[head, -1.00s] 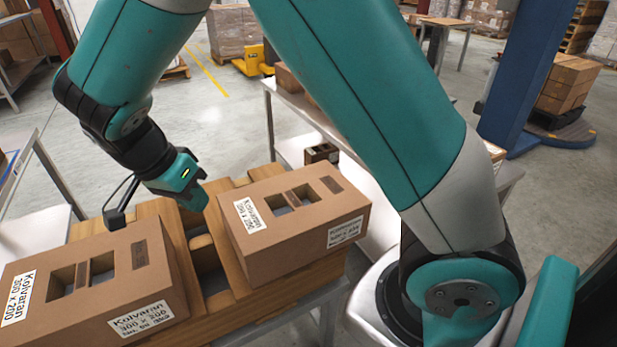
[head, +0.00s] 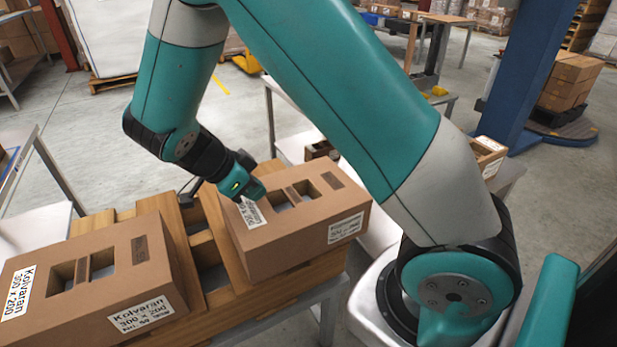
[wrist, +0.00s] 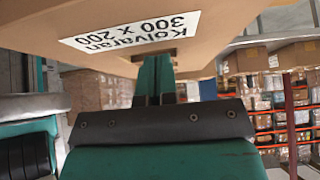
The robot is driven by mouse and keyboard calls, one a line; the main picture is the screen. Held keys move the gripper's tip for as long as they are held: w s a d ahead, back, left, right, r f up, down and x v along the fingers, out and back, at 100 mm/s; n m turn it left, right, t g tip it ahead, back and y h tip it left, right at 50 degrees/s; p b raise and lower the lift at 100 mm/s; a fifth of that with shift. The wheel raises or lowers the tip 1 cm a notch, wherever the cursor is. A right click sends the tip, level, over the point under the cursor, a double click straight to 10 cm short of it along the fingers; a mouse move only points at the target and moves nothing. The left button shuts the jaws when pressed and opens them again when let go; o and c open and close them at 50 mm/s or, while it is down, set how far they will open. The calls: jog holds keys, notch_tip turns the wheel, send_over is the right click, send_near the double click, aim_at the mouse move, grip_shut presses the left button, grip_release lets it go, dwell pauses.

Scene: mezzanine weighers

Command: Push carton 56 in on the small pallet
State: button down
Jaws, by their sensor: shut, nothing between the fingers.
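Two brown cartons lie on the small wooden pallet (head: 209,268) in the head view. The left carton (head: 115,239) and the right carton (head: 290,235) both have openings in the top and white labels. The left one reads Kolvaran 300 x 200; the smallest line is too small to read surely, so I cannot tell which is 56. The right carton's right end seems to reach past the pallet's edge. My gripper (head: 262,192) is shut and empty over the right carton's left end. In the wrist view, its fingers (wrist: 155,75) are close to a labelled carton (wrist: 110,22); contact is unclear.
The pallet rests on a metal-legged table (head: 320,300). A blue column (head: 535,75) rises at the right. Open floor (head: 70,150) lies at the left.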

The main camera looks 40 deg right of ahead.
aim_at(314, 183)
jog(key=s+d, duration=0.1)
jog(key=d, duration=0.3)
jog(key=s+d, duration=0.1)
jog(key=d, duration=0.3)
jog(key=s+d, duration=0.1)
jog(key=d, duration=0.2)
jog(key=shift+s+d, duration=0.2)
jog(key=shift+d, duration=0.2)
jog(key=shift+s+d+f, duration=0.1)
jog(key=shift+d+f, duration=0.1)
jog(key=shift+f, duration=0.15)
jog(key=shift+a+f+b, duration=0.1)
jog(key=shift+f+b, duration=0.4)
jog(key=shift+b, duration=0.05)
jog(key=shift+f, duration=0.1)
